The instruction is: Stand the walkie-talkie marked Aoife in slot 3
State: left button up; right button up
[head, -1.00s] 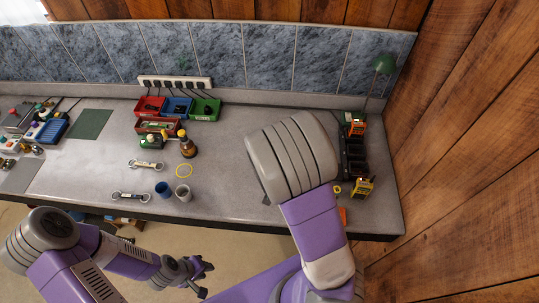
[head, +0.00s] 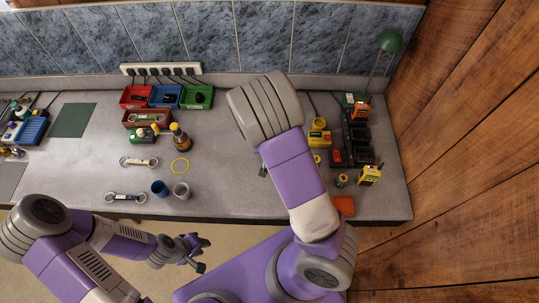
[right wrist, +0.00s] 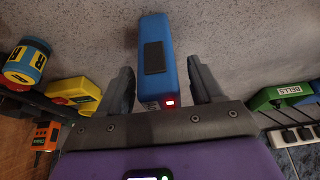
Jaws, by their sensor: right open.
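In the right wrist view a blue box-shaped device (right wrist: 155,62), likely a walkie-talkie, has a black patch and a red light at its near end; its label is too hidden to read. My right gripper (right wrist: 157,85) is open, one finger on each side of it. In the head view my right arm hides this device. The black slotted rack (head: 352,130) stands at the counter's right. An orange walkie-talkie (head: 359,108) is at its far end, a yellow one (head: 369,175) at its near end. Slot numbers are not legible. My left gripper (head: 203,254) appears open and empty, in front of the counter.
Colored bins (head: 166,97), a brown bottle (head: 180,140) and two cups (head: 181,191) stand left of my right arm. Clear counter lies around the yellow ring (head: 180,166).

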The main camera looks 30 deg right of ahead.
grip_shut()
dwell(0.4)
